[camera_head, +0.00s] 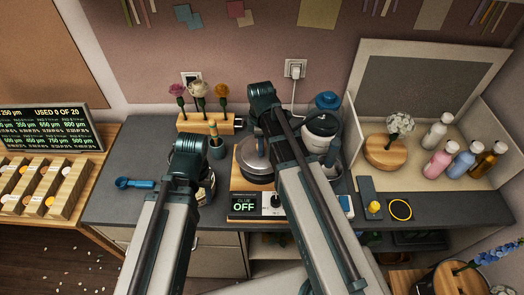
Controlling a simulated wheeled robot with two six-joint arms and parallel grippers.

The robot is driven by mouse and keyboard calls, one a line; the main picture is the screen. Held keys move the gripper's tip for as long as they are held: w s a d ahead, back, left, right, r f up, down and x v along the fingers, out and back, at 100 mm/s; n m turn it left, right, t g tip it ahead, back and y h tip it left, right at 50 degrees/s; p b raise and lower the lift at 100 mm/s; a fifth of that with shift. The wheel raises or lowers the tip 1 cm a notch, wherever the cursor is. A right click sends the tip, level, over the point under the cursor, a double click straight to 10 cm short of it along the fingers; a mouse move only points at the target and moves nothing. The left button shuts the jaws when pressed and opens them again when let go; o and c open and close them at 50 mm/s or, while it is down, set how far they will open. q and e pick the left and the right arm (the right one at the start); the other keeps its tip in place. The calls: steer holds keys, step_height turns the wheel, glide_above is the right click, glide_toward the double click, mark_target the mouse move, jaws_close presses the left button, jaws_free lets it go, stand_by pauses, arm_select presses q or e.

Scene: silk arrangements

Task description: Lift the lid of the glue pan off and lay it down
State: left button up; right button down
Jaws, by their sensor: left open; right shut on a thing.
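The glue pan (249,172) is a dark round pan on a wooden-edged unit with a display (244,207) reading "GLUE OFF". A grey, shiny round lid (250,152) shows at the pan, partly hidden by my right arm. I cannot tell whether the lid is seated or slightly raised. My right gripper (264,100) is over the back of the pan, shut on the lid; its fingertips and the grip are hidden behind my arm. My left gripper (189,147) is open and empty, left of the pan above the grey worktop (145,155).
A flower block (208,122) stands behind my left gripper. A small jar (206,188) is partly hidden beside my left arm. A white pot with a blue top (322,127) stands right of the pan. A blue scoop (134,183) lies on the left worktop, which is otherwise mostly clear.

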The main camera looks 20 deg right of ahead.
steer(key=shift+r, duration=0.2)
stand_by(0.4)
steer(key=shift+r+p, duration=0.8)
steer(key=shift+p, duration=0.2)
step_height(320, 180, up, 5)
steer(key=p, duration=0.5)
stand_by(0.3)
